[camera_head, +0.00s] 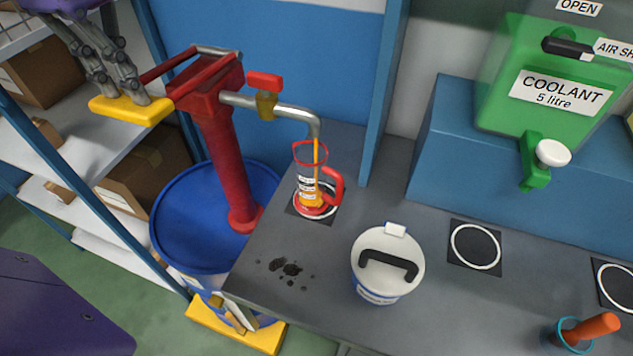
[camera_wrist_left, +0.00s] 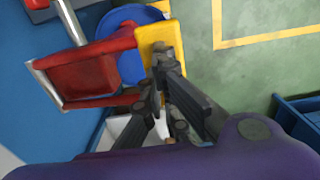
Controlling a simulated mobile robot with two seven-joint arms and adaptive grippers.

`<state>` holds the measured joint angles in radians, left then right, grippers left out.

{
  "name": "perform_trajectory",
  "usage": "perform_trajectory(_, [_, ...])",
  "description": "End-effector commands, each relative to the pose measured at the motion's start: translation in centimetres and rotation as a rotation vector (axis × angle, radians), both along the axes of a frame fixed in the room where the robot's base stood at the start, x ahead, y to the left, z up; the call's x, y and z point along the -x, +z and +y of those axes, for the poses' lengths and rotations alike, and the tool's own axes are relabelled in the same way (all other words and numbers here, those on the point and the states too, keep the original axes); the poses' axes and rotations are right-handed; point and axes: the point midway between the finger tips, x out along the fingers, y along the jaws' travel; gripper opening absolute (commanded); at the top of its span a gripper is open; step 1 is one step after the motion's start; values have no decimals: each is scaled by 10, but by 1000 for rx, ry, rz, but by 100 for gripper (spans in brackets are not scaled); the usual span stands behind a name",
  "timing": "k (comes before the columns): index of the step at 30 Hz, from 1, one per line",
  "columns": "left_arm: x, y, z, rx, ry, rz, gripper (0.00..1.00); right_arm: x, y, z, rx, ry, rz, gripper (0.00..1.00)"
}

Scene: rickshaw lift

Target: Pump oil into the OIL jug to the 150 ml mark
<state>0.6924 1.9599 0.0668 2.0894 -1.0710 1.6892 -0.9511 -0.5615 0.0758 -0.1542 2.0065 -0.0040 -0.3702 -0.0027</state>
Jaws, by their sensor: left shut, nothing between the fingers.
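The clear OIL jug (camera_head: 306,193) with a red rim and red handle stands on a round-marked pad on the bench. Amber oil runs from the spout (camera_head: 316,124) into it, and amber liquid shows low behind its label; the exact level is too small to read. The red pump (camera_head: 222,140) stands on a blue drum, with a red-handled tap (camera_head: 266,90) on its pipe. My left gripper (camera_head: 134,90) is shut with nothing between its fingers, its tips at the yellow pump handle (camera_head: 125,111). The handle also shows in the left wrist view (camera_wrist_left: 152,38). My right gripper is out of view.
A white lidded tub (camera_head: 404,243) with a black handle stands on the bench beside dark spots. A green coolant tank (camera_head: 505,120) is at the back right. An orange-handled tool (camera_head: 592,328) stands in a cup at the front right. A shelf with boxes is left.

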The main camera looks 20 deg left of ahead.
Motion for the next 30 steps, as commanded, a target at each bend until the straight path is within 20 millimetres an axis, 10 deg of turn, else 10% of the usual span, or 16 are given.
perform_trajectory(30, [1,-47,-1,2,-2,2,0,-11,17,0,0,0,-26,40])
